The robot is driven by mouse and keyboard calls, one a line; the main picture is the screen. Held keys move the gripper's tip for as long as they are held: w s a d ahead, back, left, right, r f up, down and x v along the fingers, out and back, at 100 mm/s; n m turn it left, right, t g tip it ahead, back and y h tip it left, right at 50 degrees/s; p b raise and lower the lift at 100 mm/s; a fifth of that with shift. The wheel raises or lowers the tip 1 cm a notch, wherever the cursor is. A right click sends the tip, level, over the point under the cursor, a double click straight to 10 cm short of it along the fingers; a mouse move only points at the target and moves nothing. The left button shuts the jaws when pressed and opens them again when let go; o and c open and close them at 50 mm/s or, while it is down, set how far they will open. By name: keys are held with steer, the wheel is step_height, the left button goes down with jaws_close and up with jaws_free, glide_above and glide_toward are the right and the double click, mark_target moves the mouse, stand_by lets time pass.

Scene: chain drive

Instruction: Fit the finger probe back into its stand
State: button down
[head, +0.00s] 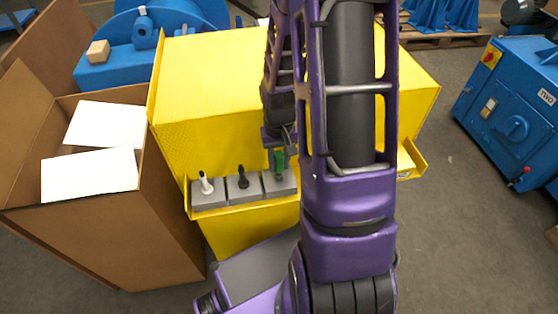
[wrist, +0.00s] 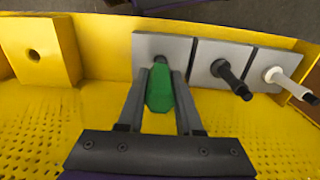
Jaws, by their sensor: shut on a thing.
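The green finger probe (wrist: 160,92) is between the two fingers of my gripper (wrist: 162,78), which is shut on it. In the head view the green probe (head: 279,168) stands roughly upright at the rightmost visible grey stand block (head: 287,188). In the wrist view its far end is at the hole in that grey stand block (wrist: 182,48). I cannot tell how deep it sits in the hole. My gripper (head: 279,150) is partly hidden by my arm in the head view.
A black probe (wrist: 232,78) and a white probe (wrist: 285,82) stand in neighbouring grey blocks. A yellow block with a hole (wrist: 45,52) is on the other side. The yellow housing (head: 210,80) rises behind the ledge. An open cardboard box (head: 165,190) stands at left.

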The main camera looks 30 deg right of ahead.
steer(key=shift+f+b, duration=0.4)
steer(key=shift+f, duration=0.2)
steer(key=c, duration=0.5)
jaws_free()
step_height(320, 180, up, 18)
steer(key=p, duration=0.3)
steer(key=shift+f, duration=0.25)
steer(key=shift+w, duration=0.1)
